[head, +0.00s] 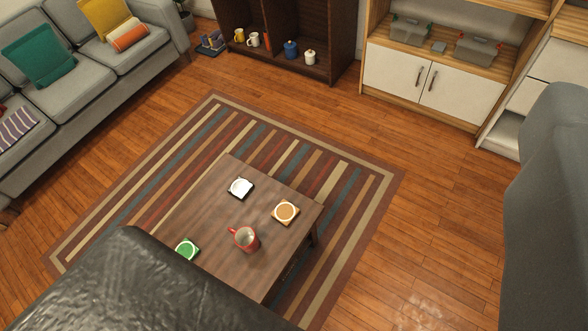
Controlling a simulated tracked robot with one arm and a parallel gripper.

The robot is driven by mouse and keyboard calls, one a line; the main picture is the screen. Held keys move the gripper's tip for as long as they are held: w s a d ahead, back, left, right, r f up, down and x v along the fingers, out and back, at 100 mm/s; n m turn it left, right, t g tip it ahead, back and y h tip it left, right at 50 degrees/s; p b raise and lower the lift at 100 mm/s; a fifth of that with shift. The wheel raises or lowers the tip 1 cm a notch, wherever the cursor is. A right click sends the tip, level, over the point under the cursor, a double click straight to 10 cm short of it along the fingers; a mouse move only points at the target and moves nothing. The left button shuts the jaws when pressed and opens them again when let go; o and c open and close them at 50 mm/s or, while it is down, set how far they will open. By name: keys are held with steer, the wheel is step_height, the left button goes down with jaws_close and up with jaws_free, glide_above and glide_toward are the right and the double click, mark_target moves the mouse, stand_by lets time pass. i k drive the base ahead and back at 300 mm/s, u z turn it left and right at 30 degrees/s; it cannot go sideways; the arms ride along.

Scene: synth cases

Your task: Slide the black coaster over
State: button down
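The black coaster (250,194) lies on the brown wooden coffee table (215,215) near its far edge. It is a small square with dark edges and a pale, bright face. A brown coaster (285,212) with a white ring lies to its right, near the table's right edge. A green coaster (187,249) with a white ring lies at the lower left. A red mug (246,239) stands between the brown and green coasters, apart from the black one. I see no part that I can make out as my gripper.
A dark, creased leather-like shape (130,285) hides the table's near left part. A large grey shape (548,210) fills the right edge. A striped rug (372,215) lies under the table. A grey sofa (85,80) and cabinets (432,82) stand behind, with open wooden floor between.

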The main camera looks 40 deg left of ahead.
mark_target(241, 187)
steer(key=z, duration=0.75)
steer(key=i, duration=2.7)
steer(key=u, duration=3.4)
steer(key=i, duration=0.65)
steer(key=u, duration=0.25)
